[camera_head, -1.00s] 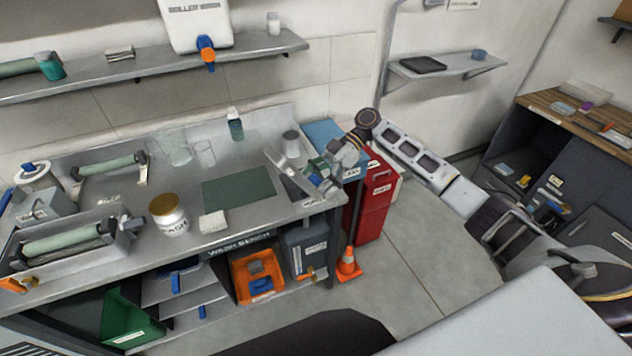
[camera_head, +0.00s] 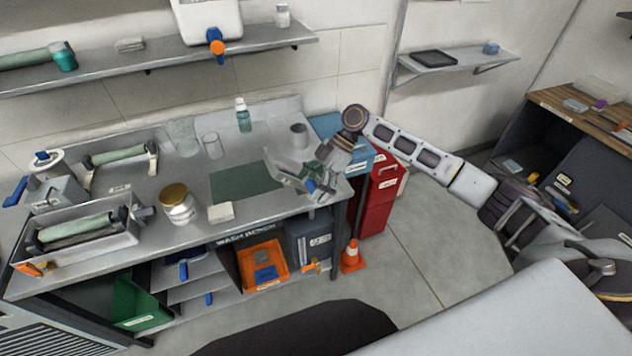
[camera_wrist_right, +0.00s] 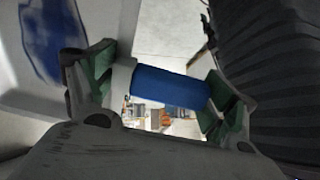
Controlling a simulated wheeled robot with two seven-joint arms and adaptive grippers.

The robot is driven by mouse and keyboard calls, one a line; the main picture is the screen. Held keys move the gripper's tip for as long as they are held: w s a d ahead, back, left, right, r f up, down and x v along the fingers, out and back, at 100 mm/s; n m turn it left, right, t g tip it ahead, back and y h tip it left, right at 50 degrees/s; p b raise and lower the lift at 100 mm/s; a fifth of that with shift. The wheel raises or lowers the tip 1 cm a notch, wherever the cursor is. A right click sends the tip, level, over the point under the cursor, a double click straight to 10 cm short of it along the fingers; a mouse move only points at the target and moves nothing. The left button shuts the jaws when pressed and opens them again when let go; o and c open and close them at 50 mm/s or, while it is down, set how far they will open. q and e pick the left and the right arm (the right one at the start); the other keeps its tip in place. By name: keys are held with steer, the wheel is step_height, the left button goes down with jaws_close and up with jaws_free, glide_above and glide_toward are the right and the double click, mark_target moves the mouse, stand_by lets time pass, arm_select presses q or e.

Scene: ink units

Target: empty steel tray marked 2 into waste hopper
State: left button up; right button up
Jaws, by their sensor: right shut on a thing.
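My right gripper (camera_head: 318,182) is over the right end of the wash bench, shut on a blue handle (camera_wrist_right: 170,88) of a steel tray (camera_head: 287,178). The tray is tilted and partly hidden by the gripper. In the right wrist view the tray's pale wall (camera_wrist_right: 75,105) shows at the left, with a blue ink smear. The number on the tray cannot be read. A blue bin (camera_head: 328,126) stands beyond the bench's right end, partly behind the gripper; I cannot tell whether it is the waste hopper. My left gripper is not in view.
The bench (camera_head: 190,232) carries a green mat (camera_head: 238,181), a wash tin (camera_head: 178,206), glass beakers and rollers. A metal cup (camera_head: 299,136) stands near the tray. A red cabinet (camera_head: 378,205) and an orange cone (camera_head: 352,256) stand right of the bench. Floor (camera_head: 430,240) is free there.

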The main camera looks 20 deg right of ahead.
steer(key=shift+s+a+f+h, duration=0.15)
steer(key=shift+a+f+h, duration=0.4)
steer(key=shift+f+h, duration=0.05)
steer(key=s+a+f+t+h+p, duration=0.1)
steer(key=a+f+t+h+p, duration=0.1)
steer(key=f+h, duration=0.5)
steer(key=shift+a+f+t+p, duration=0.3)
steer(key=shift+a+f+p, duration=0.35)
steer(key=shift+f+p, duration=0.6)
